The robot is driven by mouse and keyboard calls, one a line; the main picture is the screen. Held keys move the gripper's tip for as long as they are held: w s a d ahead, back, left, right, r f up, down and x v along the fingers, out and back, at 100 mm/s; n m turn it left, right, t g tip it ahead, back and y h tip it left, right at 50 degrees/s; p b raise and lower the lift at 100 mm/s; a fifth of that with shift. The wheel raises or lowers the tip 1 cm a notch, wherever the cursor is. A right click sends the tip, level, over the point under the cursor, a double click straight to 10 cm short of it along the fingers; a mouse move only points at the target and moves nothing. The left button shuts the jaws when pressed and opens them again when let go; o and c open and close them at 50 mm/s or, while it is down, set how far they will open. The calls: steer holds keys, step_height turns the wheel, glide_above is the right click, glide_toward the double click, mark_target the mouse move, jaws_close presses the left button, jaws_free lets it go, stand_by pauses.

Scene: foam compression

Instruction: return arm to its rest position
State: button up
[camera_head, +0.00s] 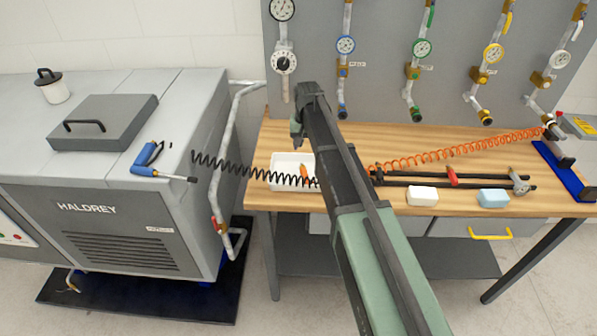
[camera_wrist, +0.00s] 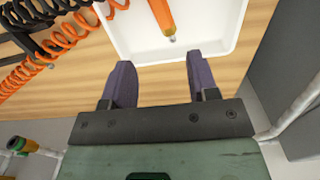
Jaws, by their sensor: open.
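My gripper (camera_wrist: 158,62) shows in the wrist view with its two dark purple fingers spread apart and nothing between them. The fingertips overlap the near edge of a white tray (camera_wrist: 215,28) in the picture; their height above it is unclear. In the head view my arm rises from the bottom across the bench, and its fingers are not clearly visible. The tray (camera_head: 284,161) lies on the bench left of my arm and holds an orange-handled tool (camera_wrist: 163,15). A white block (camera_head: 422,196) and a light blue block (camera_head: 493,198) lie near the front edge.
The wooden bench (camera_head: 400,145) carries a black bar clamp (camera_head: 452,178), coiled black and orange hoses and a blue-edged plate (camera_head: 563,172). Gauges and valves line the grey panel behind. A grey machine (camera_head: 130,215) stands left, with a lid and blue-handled tool on top.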

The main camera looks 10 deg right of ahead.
steer(key=s+n, duration=0.2)
steer(key=s, duration=2.5)
steer(key=shift+s+d+f+n+b, duration=0.15)
steer(key=shift+s+f+n+b, duration=0.15)
steer(key=shift+s+f+b, duration=0.1)
